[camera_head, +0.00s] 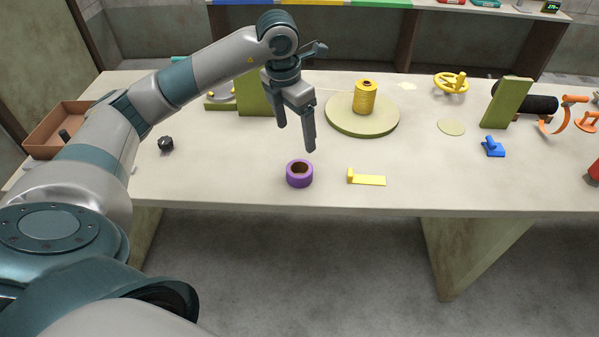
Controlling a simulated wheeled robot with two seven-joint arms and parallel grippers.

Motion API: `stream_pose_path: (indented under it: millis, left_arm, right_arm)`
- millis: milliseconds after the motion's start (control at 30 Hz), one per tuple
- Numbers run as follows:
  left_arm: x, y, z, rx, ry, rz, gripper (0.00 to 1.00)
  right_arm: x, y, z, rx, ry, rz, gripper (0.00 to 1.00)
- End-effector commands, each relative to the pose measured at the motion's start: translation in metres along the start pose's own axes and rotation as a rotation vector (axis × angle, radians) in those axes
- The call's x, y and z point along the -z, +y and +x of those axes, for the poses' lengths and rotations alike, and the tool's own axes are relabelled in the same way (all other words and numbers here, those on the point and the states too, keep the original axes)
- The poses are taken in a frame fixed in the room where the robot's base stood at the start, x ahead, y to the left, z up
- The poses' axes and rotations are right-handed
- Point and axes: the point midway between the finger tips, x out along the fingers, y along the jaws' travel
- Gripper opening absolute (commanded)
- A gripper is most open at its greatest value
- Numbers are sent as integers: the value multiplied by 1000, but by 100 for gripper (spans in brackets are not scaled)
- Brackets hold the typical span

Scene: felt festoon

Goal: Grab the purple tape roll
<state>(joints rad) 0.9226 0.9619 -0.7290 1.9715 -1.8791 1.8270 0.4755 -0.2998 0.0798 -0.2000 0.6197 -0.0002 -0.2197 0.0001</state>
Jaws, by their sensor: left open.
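The purple tape roll (299,180) lies flat on the light table (230,182) near its front edge, its brown core hole facing up. My left gripper (296,138) is open and empty, fingers pointing down. It hangs above the table, just behind and above the roll in the picture, apart from it. My right gripper is not in view.
A yellow L-shaped piece (366,179) lies just right of the roll. Behind stands a yellow spool (365,97) on a round green disc (340,126). A black knob (166,144) sits to the left, a blue piece (493,148) to the right. Table left of the roll is clear.

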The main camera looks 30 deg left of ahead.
Motion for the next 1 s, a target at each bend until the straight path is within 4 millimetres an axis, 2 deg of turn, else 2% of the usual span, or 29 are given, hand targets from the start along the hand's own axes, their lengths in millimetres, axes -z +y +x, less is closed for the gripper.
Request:
stream_pose_path:
  millis: [400, 600, 767, 1000]
  left_arm:
    - [1, -1, 70, 3, 5, -1, 78]
    - [0, 0, 98, 2, 1, -1, 78]
    - [1, 0, 108, 1, 0, 1, 78]
    - [0, 0, 108, 0, -1, 1, 78]
  right_arm:
    - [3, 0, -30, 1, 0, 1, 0]
    - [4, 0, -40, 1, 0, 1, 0]
    - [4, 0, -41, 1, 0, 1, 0]
    - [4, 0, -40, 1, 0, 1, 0]
